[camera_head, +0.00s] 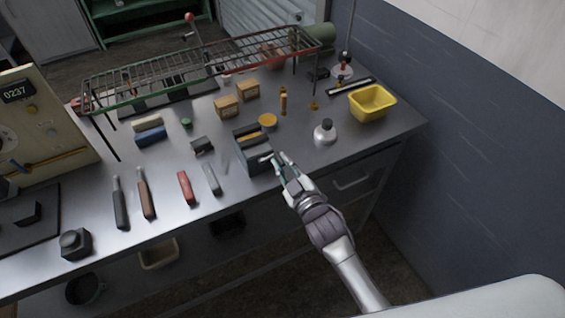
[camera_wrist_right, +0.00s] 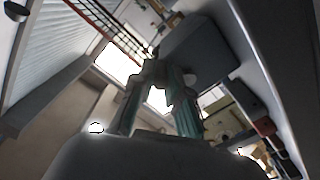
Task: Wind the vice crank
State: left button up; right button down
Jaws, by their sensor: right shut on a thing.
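The vice (camera_head: 252,152) is a dark grey block with a yellowish strip between its jaws, at the front edge of the metal bench. In the right wrist view the grey vice body (camera_wrist_right: 200,48) fills the area beyond the fingers. My right gripper (camera_head: 277,159) is at the vice's front right side, shut on the vice crank, with pale green finger pads. The crank itself is small and mostly hidden by the fingers. The fingers also show in the right wrist view (camera_wrist_right: 163,75), against bright backlight. My left gripper is not in view.
A wire rack (camera_head: 200,65) stands over the back of the bench. A white flask (camera_head: 325,132) and a yellow bin (camera_head: 372,102) stand right of the vice. Several hand tools, including a red-handled one (camera_head: 186,188), lie left of it. A dark wall (camera_head: 450,150) bounds the right.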

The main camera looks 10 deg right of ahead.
jog(key=shift+f, duration=0.15)
jog(key=c, duration=1.2)
grip_release()
jog(key=shift+o, duration=0.2)
jog(key=v, duration=1.2)
jog(key=s+d+f+m+g+h+b, duration=0.1)
jog(key=s+d+f+g, duration=0.15)
jog(key=f, duration=0.85)
jog(key=s+d+f+m+g+h, duration=0.1)
jog(key=s+f+m+g, duration=0.2)
jog(key=f, duration=0.8)
jog(key=s+d+f+g+h+b, duration=0.1)
jog(key=s+d+f+g, duration=0.3)
jog(key=f, duration=0.7)
jog(key=s+d+f+m+g+h, duration=0.1)
jog(key=s+f+g, duration=0.1)
jog(key=s+f, duration=0.3)
jog(key=s+d+f+m+g, duration=0.1)
jog(key=s+f, duration=0.5)
jog(key=s, duration=0.6)
jog(key=s+d+f+m+g+h, duration=0.1)
jog(key=s+d+f+g, duration=0.1)
jog(key=s+f, duration=0.4)
jog(key=s+g, duration=0.1)
jog(key=s, duration=0.2)
jog(key=shift+d+g+h+b, duration=0.2)
jog(key=shift+g+h+b, duration=0.1)
jog(key=shift+g, duration=0.05)
